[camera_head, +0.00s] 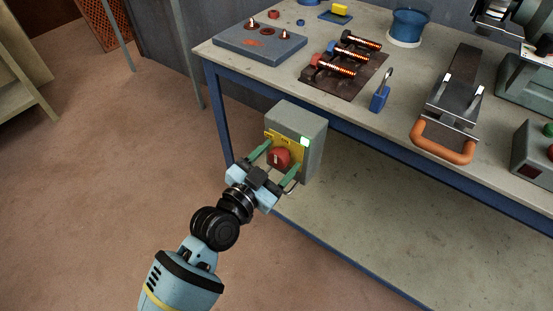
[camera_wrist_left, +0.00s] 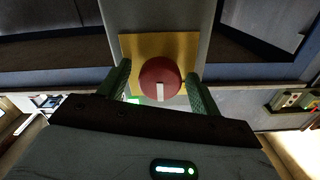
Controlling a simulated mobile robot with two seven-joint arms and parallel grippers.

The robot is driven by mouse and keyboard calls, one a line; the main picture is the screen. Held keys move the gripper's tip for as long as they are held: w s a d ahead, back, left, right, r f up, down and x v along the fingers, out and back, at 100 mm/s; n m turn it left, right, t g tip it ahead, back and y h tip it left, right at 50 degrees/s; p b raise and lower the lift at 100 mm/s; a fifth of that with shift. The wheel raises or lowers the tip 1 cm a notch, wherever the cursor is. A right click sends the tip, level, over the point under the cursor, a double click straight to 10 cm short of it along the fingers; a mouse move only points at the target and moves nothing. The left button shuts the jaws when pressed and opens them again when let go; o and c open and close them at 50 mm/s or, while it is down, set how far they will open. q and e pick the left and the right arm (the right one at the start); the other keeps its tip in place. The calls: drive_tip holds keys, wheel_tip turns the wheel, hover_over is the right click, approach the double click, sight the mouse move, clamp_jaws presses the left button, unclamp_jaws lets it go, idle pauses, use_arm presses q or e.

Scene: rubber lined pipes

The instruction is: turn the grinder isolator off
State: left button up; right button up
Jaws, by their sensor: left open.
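The grinder isolator is a grey box (camera_head: 311,127) mounted at the front left of the workbench, below its top. It has a yellow plate (camera_head: 300,146) and a round red knob (camera_head: 279,157) with a white mark. In the left wrist view the knob (camera_wrist_left: 160,78) sits between the fingers on the yellow plate (camera_wrist_left: 185,47), its white mark pointing down in that picture. My left gripper (camera_head: 276,159) is open, with one green finger on each side of the knob. I cannot tell whether the fingers touch it. My right gripper does not show.
The workbench top (camera_head: 400,90) holds a blue padlock (camera_head: 380,92), a board with copper-coloured coils (camera_head: 345,68), a grey block (camera_head: 260,41) and a tool with an orange handle (camera_head: 443,148). A lower shelf (camera_head: 370,210) lies under the bench. The floor at left is clear.

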use_arm(q)
drive_tip(key=shift+c, duration=0.4)
drive_tip(key=c, duration=0.9)
